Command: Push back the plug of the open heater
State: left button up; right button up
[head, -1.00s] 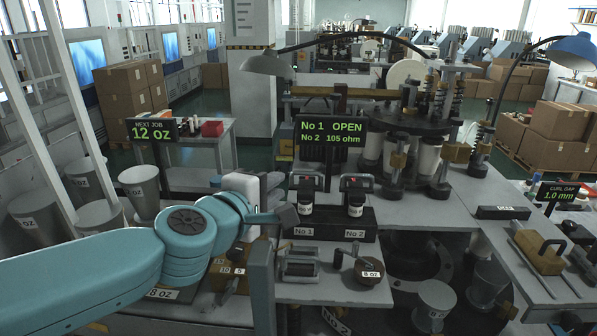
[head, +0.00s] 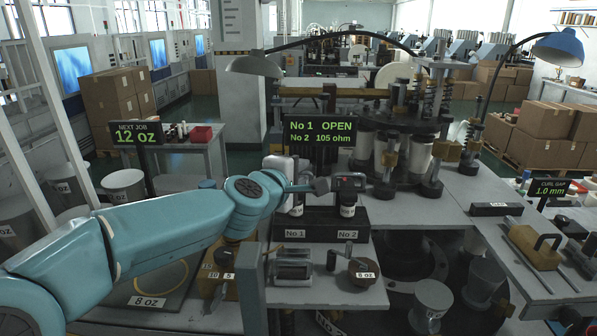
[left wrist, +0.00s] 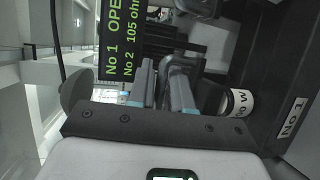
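The heater block (head: 318,222) is dark, with labels No 1 and No 2. The sign (head: 320,131) above it reads No 1 OPEN and No 2 105 ohm. The No 1 heater (head: 296,208) is partly hidden behind my left gripper (head: 318,186). The No 2 heater (head: 348,208) stands upright under its dark bracket. The No 1 plug is not clearly visible. My right gripper is out of view.
A small metal fixture (head: 292,266) and a round brown piece marked 8 oz (head: 364,272) lie in front of the block. The turret machine (head: 415,120) stands behind to the right. A lamp (head: 254,66) hangs above left.

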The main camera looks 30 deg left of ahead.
pick_arm(q)
grip_shut()
jog(key=shift+w+f, duration=0.2)
jog(key=shift+w, duration=0.35)
jog(key=w, duration=0.1)
jog(key=w+a, duration=0.1)
jog(key=w, duration=0.1)
jog(key=shift+a, duration=0.3)
jog(key=shift+s+r, duration=0.1)
jog(key=shift+r, duration=0.05)
jog(key=shift+o, duration=0.7)
grip_release()
jog(key=shift+o, duration=0.3)
jog(key=shift+w+d+f, duration=0.1)
jog(key=shift+w+f, duration=0.15)
jog(key=shift+w, duration=0.3)
jog(key=shift+s+r, duration=0.25)
jog(key=shift+s, duration=0.25)
jog(key=shift+s+r, duration=0.1)
jog(key=shift+s, duration=0.25)
jog(key=s+r+p, duration=0.2)
jog(key=s+r, duration=0.1)
jog(key=s, duration=1.1)
jog(key=shift+s+d, duration=0.35)
jog(key=shift+s, duration=0.05)
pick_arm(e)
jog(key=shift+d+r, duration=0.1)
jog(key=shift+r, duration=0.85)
